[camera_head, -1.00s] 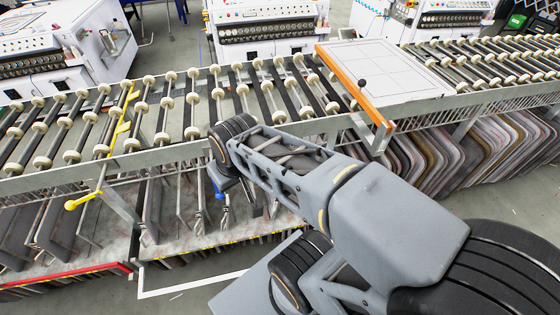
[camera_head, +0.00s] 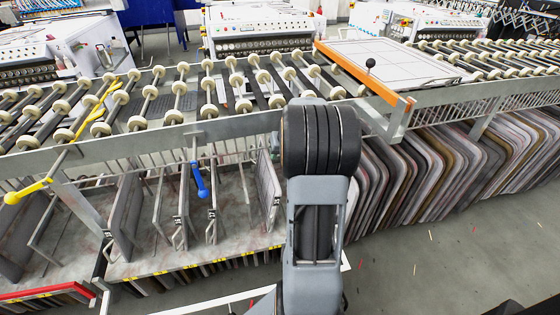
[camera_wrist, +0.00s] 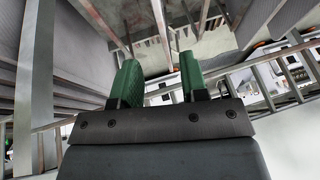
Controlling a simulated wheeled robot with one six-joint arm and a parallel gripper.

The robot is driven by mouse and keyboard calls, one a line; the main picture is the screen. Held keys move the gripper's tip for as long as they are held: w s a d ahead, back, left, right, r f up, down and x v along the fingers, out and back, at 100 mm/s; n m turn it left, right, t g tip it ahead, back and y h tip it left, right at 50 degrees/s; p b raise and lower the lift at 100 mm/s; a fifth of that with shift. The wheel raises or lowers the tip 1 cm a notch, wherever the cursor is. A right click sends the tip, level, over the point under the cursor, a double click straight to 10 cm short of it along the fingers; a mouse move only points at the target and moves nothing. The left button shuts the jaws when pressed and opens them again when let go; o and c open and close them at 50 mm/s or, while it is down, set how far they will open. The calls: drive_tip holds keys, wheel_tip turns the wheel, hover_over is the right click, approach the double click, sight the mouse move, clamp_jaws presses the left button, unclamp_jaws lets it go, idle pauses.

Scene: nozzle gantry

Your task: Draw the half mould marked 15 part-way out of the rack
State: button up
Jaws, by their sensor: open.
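The rack (camera_head: 190,243) is the grey shelf with wire dividers under the roller conveyor. A few grey half moulds stand upright in it, one at left (camera_head: 124,212) and one (camera_head: 267,190) beside my arm. Small yellow tags run along the shelf's front edge, but the numbers are too small to read, so I cannot tell which mould is 15. My gripper (camera_wrist: 158,72) has two green fingers held apart with nothing between them in the wrist view. Metal bars and flat grey panels (camera_wrist: 62,50) lie beyond it. In the head view my arm hides the gripper.
The roller conveyor (camera_head: 195,133) runs above the rack, with a blue-handled lever (camera_head: 199,181) and a yellow-handled lever (camera_head: 28,190) hanging at its front. A white board with an orange edge (camera_head: 365,75) lies on top. More moulds (camera_head: 450,170) stand densely at right.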

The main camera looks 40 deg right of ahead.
sight(272, 168)
drive_tip(key=shift+f, duration=0.1)
idle(0.3)
drive_tip(key=b+x, duration=0.3)
drive_tip(key=x, duration=1)
drive_tip(key=shift+w+f, duration=0.15)
drive_tip(key=shift+f, duration=0.15)
drive_tip(key=shift+c, duration=0.3)
clamp_jaws()
idle(0.8)
